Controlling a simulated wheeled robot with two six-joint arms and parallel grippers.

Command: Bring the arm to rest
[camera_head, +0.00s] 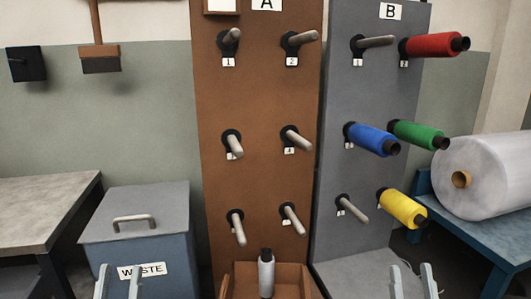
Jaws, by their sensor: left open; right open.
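My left gripper (119,283) shows at the bottom left edge, with its two fingertips apart and nothing between them. It appears in front of the blue waste bin (190,257). My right gripper (413,282) shows at the bottom right edge, also open and empty. It appears in front of the foot of the grey panel B (350,90). Both arms are below the picture and hidden.
Brown panel A (262,110) has several empty pegs. A white bobbin (266,275) stands in a wooden tray (240,282). Panel B holds red (434,45), blue (372,139), green (418,135) and yellow (402,208) spools. Tables flank both sides.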

